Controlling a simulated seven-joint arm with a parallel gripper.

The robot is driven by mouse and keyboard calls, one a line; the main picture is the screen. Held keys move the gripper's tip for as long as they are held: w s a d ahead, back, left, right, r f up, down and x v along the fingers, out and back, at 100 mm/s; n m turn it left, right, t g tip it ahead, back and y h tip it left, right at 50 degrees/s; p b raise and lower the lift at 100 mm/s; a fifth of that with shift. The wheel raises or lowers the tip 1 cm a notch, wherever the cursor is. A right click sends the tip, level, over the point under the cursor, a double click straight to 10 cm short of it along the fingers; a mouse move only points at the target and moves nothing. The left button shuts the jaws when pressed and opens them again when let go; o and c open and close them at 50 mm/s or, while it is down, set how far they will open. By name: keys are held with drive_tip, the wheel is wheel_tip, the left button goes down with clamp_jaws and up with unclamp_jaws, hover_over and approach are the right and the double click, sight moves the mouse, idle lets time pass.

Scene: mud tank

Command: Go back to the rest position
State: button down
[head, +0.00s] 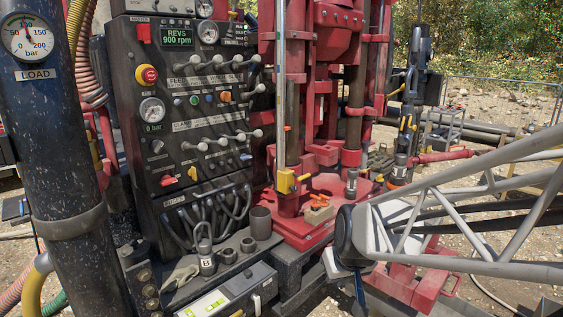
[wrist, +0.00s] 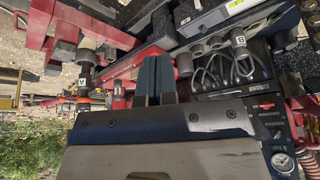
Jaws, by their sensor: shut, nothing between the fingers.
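My gripper (head: 359,290) is in the lower middle of the head view, at the end of my lattice arm that comes in from the right. Its blue fingers point down, in front of the red rig base, and are partly hidden by the wrist housing. In the wrist view, the two blue fingers (wrist: 155,75) lie side by side, shut with nothing between them. Nothing hangs from the gripper. I cannot tell whether the fingertips touch anything below.
The black control panel (head: 190,110) stands left, with levers and hoses. The red drill mast (head: 325,90) rises behind. An orange-handled item (head: 318,210) lies on the red base.

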drive_tip(key=s+d+r+m+g, duration=0.1)
drive_tip(key=s+d+r, duration=0.1)
drive_tip(key=s, duration=0.7)
drive_tip(key=s+d+r+m+g+h, duration=0.1)
drive_tip(key=s+d, duration=0.3)
drive_tip(key=s, duration=0.5)
drive_tip(key=shift+r+m, duration=0.4)
drive_tip(key=shift+r, duration=0.45)
drive_tip(key=shift+a, duration=0.1)
